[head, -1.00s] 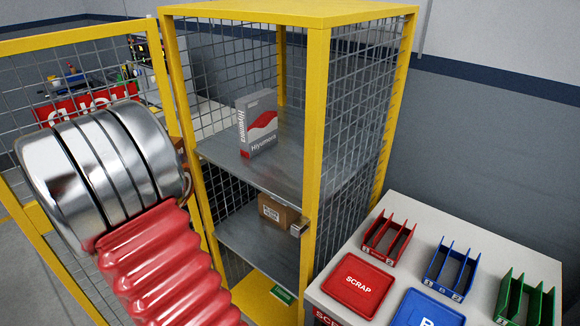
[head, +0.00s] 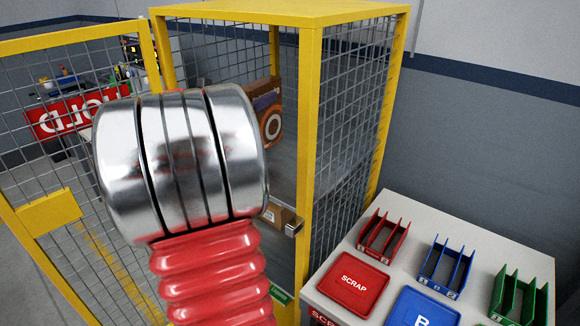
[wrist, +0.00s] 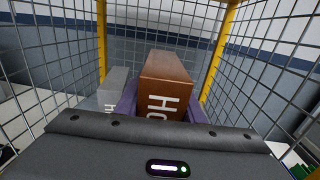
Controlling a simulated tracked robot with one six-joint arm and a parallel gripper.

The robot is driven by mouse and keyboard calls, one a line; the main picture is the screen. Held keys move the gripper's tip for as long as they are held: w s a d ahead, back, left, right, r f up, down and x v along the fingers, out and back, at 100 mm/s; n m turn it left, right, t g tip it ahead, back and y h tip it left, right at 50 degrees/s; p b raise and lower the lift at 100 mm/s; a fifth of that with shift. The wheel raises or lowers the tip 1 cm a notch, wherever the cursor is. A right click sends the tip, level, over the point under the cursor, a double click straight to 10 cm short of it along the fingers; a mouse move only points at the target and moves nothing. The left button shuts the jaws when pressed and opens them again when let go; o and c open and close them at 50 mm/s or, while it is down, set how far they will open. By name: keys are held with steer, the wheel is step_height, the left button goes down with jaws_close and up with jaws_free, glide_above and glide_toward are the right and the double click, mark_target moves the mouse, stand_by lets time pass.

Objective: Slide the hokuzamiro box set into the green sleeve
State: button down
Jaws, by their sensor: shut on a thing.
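The hokuzamiro box set (head: 268,112) is a brown box with a pale ring on its face, inside the yellow cage in the head view. In the wrist view the brown box (wrist: 172,82) stands between the purple fingers of my gripper (wrist: 160,108), with large white letters starting "Ho" on its near side. My gripper is shut on it. In the head view my metal wrist and red arm hide the gripper and the box's left part. The green sleeve (head: 519,298) is a slotted green holder at the right of the pale table.
A yellow mesh cage (head: 312,130) with shelves surrounds the held box; its door stands open at left. A grey box (wrist: 112,88) is left of the held box. A small carton (head: 278,213) sits lower. Red (head: 382,236) and blue (head: 447,265) holders stand on the table (head: 340,240).

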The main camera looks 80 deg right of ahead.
steer(key=s+d+r+m+g, duration=0.1)
steer(key=s+d+r, duration=0.1)
steer(key=s, duration=0.6)
steer(key=shift+d+r+g+y, duration=0.3)
steer(key=shift+d+r, duration=0.05)
steer(key=shift+d, duration=0.25)
steer(key=shift+w, duration=0.1)
steer(key=shift+f, duration=2.65)
steer(key=shift+f, duration=2.35)
steer(key=c, duration=1.2)
jaws_free()
steer(key=shift+f, duration=0.1)
